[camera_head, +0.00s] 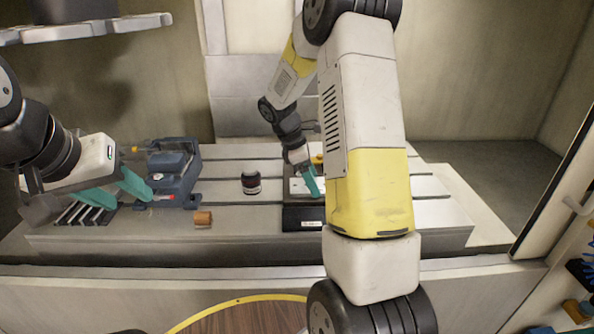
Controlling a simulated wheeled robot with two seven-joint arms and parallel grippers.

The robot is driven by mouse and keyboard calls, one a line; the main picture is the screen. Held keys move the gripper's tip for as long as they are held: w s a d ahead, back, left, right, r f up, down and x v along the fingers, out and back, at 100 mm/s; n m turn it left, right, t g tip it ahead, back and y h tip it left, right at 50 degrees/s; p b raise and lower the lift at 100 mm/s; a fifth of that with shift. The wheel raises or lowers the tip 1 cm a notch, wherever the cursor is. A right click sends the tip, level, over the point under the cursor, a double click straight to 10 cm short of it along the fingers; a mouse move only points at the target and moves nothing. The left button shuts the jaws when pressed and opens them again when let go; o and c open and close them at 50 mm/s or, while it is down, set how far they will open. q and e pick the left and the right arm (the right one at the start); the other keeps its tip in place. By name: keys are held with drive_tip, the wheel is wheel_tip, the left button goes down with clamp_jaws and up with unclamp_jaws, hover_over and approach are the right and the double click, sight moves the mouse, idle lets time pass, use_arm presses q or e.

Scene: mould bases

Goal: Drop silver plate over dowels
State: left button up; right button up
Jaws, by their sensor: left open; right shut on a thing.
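A dark mould base (303,224) with a small white label stands on the slotted machine table, right of centre. A light grey surface, apparently the silver plate (297,186), shows over it, partly hidden by my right arm. My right gripper (313,192) reaches down there with a teal finger showing and is shut on what appears to be this plate. I cannot tell whether the plate touches the base or is held above it. The dowels cannot be made out. My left gripper (133,202) is open and empty at the left, in front of the blue-grey vise.
The blue-grey vise (173,175) stands on the left of the slotted table (225,170). A dark round jar (251,183) and a small copper-brown cylinder (203,219) stand between vise and base. My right arm covers much of the right side.

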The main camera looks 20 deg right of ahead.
drive_tip(key=o, duration=2)
drive_tip(key=v, duration=0.6)
drive_tip(key=shift+a+r, duration=0.15)
drive_tip(key=shift+r, duration=0.15)
drive_tip(key=shift+a+r, duration=0.2)
drive_tip(key=shift+r, duration=0.45)
drive_tip(key=s+a+r+m+t+y, duration=0.3)
drive_tip(key=s+r+m, duration=0.3)
drive_tip(key=s, duration=0.5)
drive_tip(key=s+a+r+m+t+y, duration=0.3)
drive_tip(key=s+m, duration=0.5)
drive_tip(key=s, duration=0.3)
wheel_tip(320, 180, up, 3)
drive_tip(key=shift+s+a+r+t+y, duration=0.3)
drive_tip(key=shift+a+t, duration=0.3)
drive_tip(key=shift+a, duration=0.55)
